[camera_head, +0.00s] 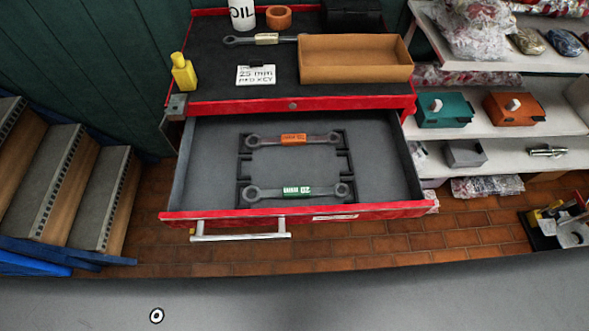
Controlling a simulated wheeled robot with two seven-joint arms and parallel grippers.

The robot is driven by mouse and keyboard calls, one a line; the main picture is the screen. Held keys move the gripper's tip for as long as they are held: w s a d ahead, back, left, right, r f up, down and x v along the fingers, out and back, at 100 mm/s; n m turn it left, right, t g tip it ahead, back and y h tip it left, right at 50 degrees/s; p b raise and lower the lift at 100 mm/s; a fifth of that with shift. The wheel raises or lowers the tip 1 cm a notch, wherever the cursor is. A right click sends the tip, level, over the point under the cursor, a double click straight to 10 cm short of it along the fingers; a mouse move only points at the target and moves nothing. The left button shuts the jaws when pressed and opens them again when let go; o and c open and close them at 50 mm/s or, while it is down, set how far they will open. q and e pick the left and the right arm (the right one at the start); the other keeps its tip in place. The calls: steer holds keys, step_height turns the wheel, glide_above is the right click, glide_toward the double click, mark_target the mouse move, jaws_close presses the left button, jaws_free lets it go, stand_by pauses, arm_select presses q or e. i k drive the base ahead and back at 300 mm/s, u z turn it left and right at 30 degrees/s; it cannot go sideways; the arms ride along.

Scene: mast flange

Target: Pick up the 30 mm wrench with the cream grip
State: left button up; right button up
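A wrench with a cream grip (267,39) lies on the dark top of the red tool cabinet (215,97), left of a cardboard box. Its ring end points left, and its right end reaches the box's back edge. Its size marking is too small to read. Two more wrenches lie in the open drawer (385,180): one with an orange grip (293,140) at the back and one with a green grip (298,190) at the front. Neither of my grippers is in view.
The drawer juts out in front. Steps (75,190) are left, shelves (500,95) right.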

mark_target(264, 39)
steer(key=z, duration=1.45)
steer(key=k, duration=1.25)
steer(key=u, duration=0.55)
steer(key=i, duration=0.5)
steer(key=u, duration=0.05)
